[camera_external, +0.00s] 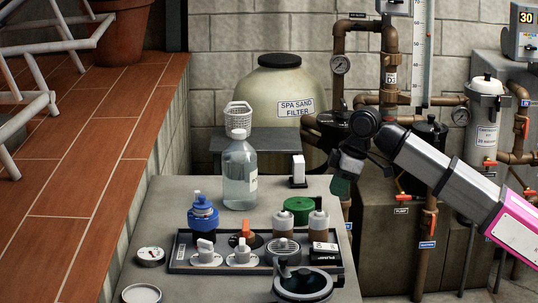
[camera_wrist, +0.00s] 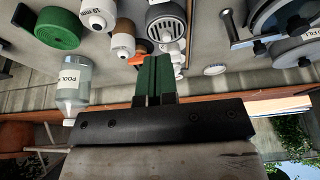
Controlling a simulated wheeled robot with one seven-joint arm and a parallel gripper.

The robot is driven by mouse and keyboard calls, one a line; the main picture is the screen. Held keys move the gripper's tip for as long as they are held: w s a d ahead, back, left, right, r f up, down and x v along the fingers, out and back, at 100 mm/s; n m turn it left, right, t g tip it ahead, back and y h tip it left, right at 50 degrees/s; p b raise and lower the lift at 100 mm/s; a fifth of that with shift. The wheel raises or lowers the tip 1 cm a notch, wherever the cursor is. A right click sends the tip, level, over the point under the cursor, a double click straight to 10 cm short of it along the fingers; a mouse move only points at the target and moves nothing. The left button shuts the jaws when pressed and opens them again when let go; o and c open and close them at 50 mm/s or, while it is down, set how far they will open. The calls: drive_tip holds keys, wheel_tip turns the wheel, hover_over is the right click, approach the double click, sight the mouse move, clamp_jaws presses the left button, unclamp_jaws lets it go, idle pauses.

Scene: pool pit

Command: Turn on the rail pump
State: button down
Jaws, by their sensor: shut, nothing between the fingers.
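My gripper (camera_external: 342,186) is shut and empty, its green fingertips pointing down over the back right of the grey bench. It also shows in the wrist view (camera_wrist: 153,80) as two green fingers pressed together. A small black box (camera_external: 322,254) with a white label, which seems to read PUMP, stands at the right end of the dark tray (camera_external: 180,268). Two white toggle knobs (camera_external: 205,249) and an orange lever (camera_external: 246,228) are on the same tray. The orange lever shows near the fingertips in the wrist view (camera_wrist: 137,59). I cannot tell which control runs the rail pump.
A clear bottle (camera_external: 239,178), a blue-capped item (camera_external: 203,214), a green round item (camera_external: 298,206) and two small brown bottles (camera_external: 318,224) crowd the bench. A dark round lidded device (camera_external: 303,284) is in front.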

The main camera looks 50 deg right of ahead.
sight(317, 247)
drive_tip(key=shift+f, duration=0.1)
drive_tip(key=x, duration=1.4)
drive_tip(key=shift+s+d, duration=0.25)
drive_tip(key=shift+d, duration=0.1)
drive_tip(key=shift+w+a+f, duration=0.1)
drive_tip(key=shift+a+f, duration=0.05)
drive_tip(key=shift+f, duration=0.2)
drive_tip(key=shift+s+d+r, duration=0.25)
drive_tip(key=shift+s+d, duration=0.3)
drive_tip(key=shift+r, duration=0.15)
